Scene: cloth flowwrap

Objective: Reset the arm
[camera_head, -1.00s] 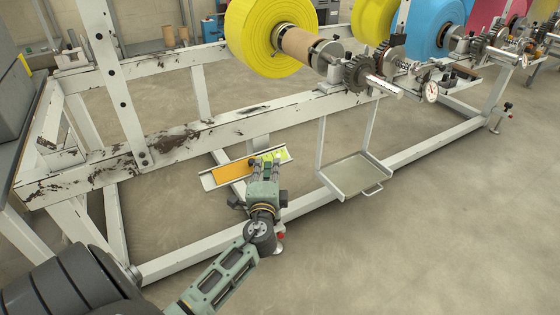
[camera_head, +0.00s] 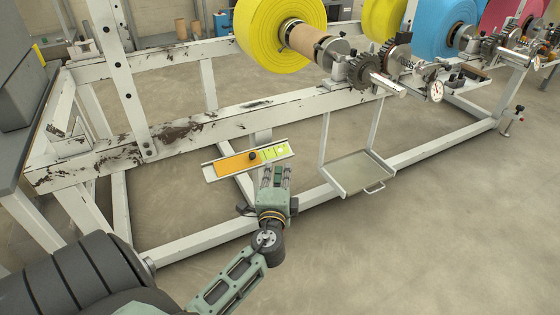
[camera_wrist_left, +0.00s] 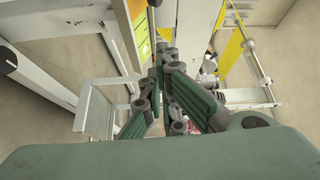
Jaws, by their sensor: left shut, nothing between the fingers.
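My left gripper (camera_head: 276,172) is in the middle of the head view, green and dark grey, with its fingers together and nothing between them. It points away from me, just in front of and below an orange and yellow-green panel (camera_head: 236,164) set on a white strip of the frame. A dark round knob (camera_head: 253,156) stands on that panel. In the left wrist view, the shut fingers (camera_wrist_left: 158,65) fill the middle, and the panel (camera_wrist_left: 137,22) shows beyond them at the top. My right gripper is not in view.
A white, rust-worn machine frame (camera_head: 215,124) crosses the scene. It carries a large yellow roll (camera_head: 262,35) on a cardboard core, with gears and blue and pink rolls farther right. A metal tray (camera_head: 358,172) hangs right of the gripper. The floor at lower right is clear.

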